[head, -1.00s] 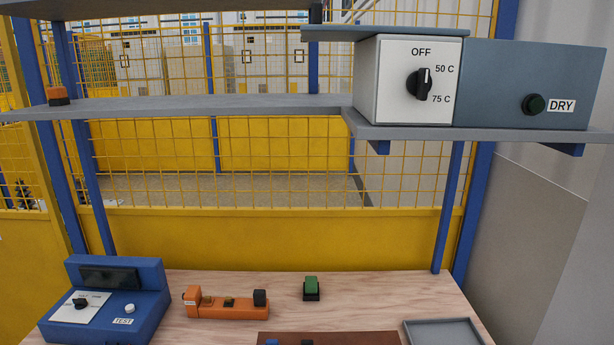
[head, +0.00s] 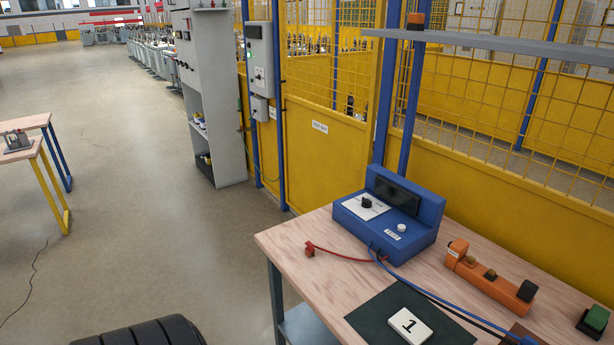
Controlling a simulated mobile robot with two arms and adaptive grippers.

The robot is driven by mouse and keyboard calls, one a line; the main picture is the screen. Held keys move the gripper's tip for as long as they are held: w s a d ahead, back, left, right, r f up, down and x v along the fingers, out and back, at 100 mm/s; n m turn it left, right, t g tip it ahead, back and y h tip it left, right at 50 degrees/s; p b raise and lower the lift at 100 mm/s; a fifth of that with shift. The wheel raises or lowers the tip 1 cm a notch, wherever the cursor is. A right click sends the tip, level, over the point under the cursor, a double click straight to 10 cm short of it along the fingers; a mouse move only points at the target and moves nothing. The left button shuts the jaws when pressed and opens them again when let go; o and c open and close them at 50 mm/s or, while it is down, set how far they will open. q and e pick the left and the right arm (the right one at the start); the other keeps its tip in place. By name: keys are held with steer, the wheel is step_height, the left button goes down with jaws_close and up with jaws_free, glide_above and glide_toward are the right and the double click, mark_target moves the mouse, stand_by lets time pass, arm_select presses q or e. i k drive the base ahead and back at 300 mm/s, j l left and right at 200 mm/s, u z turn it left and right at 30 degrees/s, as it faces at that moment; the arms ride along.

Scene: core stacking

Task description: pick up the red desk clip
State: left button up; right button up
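The red clip (head: 311,248) lies on the wooden table near its left edge, at the end of a red cable. The cable runs right across the tabletop to the blue tester box (head: 392,216), which has a dark screen, a black knob and a white button. Neither of my grippers shows in the head view.
A dark mat (head: 378,322) with a white card marked 1 (head: 404,326) lies at the table's front. An orange fixture (head: 490,280) and a green-topped block (head: 594,322) stand to the right. Blue and black cables cross the tabletop. Open floor lies left of the table (head: 275,238).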

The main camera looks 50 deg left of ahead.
mark_target(310, 248)
steer(key=u, duration=1.6)
steer(key=z, duration=1.9)
steer(key=u, duration=1.9)
